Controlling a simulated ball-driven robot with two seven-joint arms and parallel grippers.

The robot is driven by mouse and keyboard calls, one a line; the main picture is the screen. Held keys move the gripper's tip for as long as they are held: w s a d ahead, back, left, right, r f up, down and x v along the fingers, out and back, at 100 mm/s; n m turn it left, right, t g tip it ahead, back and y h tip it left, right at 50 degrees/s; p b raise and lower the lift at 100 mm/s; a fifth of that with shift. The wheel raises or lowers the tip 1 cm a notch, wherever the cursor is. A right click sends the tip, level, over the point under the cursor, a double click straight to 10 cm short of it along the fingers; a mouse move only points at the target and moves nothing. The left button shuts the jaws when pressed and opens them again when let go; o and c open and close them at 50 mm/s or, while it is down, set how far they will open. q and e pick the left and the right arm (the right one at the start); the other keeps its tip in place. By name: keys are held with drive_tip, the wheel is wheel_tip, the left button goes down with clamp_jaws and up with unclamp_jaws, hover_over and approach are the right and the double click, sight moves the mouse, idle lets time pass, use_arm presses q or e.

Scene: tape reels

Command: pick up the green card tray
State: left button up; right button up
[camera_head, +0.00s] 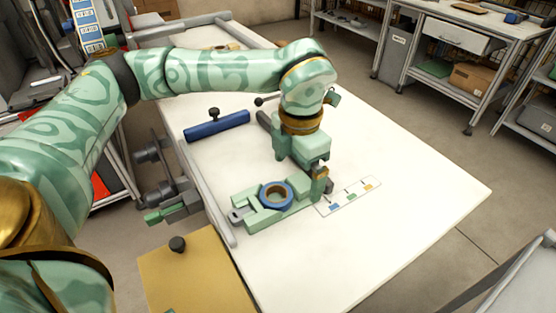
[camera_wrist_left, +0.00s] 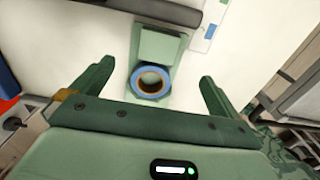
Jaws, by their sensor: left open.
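The green card tray (camera_head: 252,222) lies on the white table. A blue-rimmed tape reel (camera_head: 263,196) with a brown inside rests on it. In the left wrist view the tray (camera_wrist_left: 160,45) extends up from the reel (camera_wrist_left: 136,88). My left gripper (camera_head: 318,178) points down close to the tray's far right end in the head view, partly hiding it. In the left wrist view the left gripper (camera_wrist_left: 157,72) has its fingers spread wide, with the reel seen between them and nothing held. I cannot tell whether a finger touches the tray. My right gripper is not in view.
A white card strip with coloured patches (camera_head: 350,196) lies right of the tray. A blue bar with a black knob (camera_head: 216,126) lies farther back. A grey rail (camera_head: 213,203) runs along the table's left edge. The table's right part (camera_head: 420,200) is clear.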

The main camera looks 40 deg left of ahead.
sight(295, 184)
use_arm(q)
drive_tip(key=f+b, duration=0.2)
drive_tip(key=f, duration=0.1)
drive_tip(key=f+b, duration=0.1)
drive_tip(key=f, duration=0.1)
drive_tip(key=shift+w+a+f, duration=0.25)
drive_tip(key=shift+w, duration=0.1)
drive_tip(key=shift+s+r, duration=0.1)
drive_tip(key=shift+r, duration=0.1)
drive_tip(key=c, duration=1.1)
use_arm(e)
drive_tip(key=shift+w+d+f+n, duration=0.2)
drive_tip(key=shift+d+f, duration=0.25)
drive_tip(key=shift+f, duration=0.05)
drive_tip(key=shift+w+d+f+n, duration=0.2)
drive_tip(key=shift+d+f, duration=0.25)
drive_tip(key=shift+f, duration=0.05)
use_arm(q)
drive_tip(key=shift+c, duration=0.2)
